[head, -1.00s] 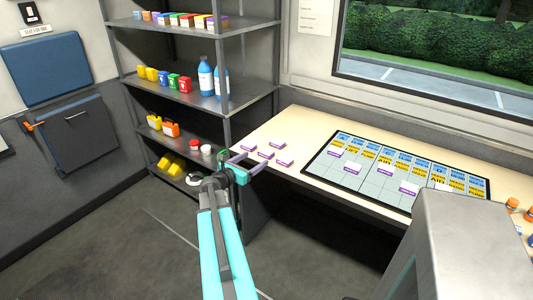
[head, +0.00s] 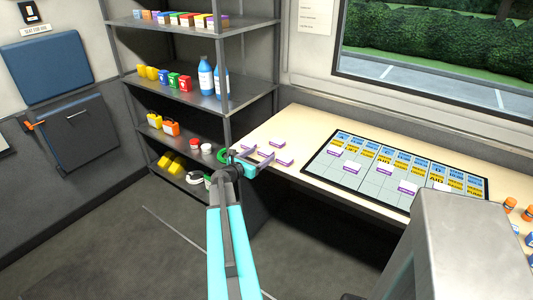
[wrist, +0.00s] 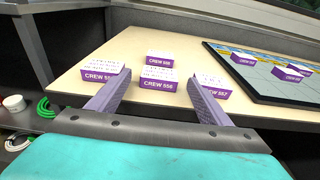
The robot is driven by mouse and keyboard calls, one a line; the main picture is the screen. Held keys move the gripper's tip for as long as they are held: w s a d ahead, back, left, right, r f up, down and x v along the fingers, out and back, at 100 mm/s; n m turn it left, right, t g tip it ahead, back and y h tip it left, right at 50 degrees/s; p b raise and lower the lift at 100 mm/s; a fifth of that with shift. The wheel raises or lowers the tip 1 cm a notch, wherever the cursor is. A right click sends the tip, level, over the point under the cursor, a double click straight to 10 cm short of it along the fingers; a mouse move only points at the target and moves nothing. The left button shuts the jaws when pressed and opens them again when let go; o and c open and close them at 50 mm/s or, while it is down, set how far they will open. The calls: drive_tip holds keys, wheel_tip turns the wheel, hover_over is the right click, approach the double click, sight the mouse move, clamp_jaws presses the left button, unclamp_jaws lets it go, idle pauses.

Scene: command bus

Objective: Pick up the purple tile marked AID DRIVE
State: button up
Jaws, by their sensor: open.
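Several white-topped tiles with purple fronts lie on the table's left end. In the wrist view their fronts read CREW: a left tile (wrist: 100,77), a middle tile (wrist: 158,85), a right tile (wrist: 216,91) and a far tile (wrist: 160,64). The writing on their tops is too small to read, so I cannot tell which says AID DRIVE. My gripper (head: 262,153) is open and empty at the table's left front edge; it also shows in the wrist view (wrist: 160,77). The middle tile appears between its fingers, ahead of it. The left and right tiles are partly hidden by the fingers.
A dark-framed board (head: 378,186) with blue and yellow cards lies on the table (head: 285,124), with more purple tiles on it. A shelf unit (head: 190,95) with bottles and boxes stands behind on the left. A grey box-like block (head: 470,240) fills the lower right.

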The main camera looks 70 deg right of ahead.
sight(265, 151)
drive_tip(key=shift+r+p+x, duration=0.1)
drive_tip(key=shift+p+x, duration=0.25)
drive_tip(key=shift+x, duration=0.4)
drive_tip(key=shift+r+p+x, duration=0.15)
drive_tip(key=shift+p+x, duration=0.2)
drive_tip(key=shift+x, duration=1.45)
drive_tip(key=shift+f, duration=0.1)
drive_tip(key=c, duration=1.1)
drive_tip(key=shift+c, duration=0.2)
drive_tip(key=shift+r+b, duration=0.55)
drive_tip(key=shift+r, duration=4.5)
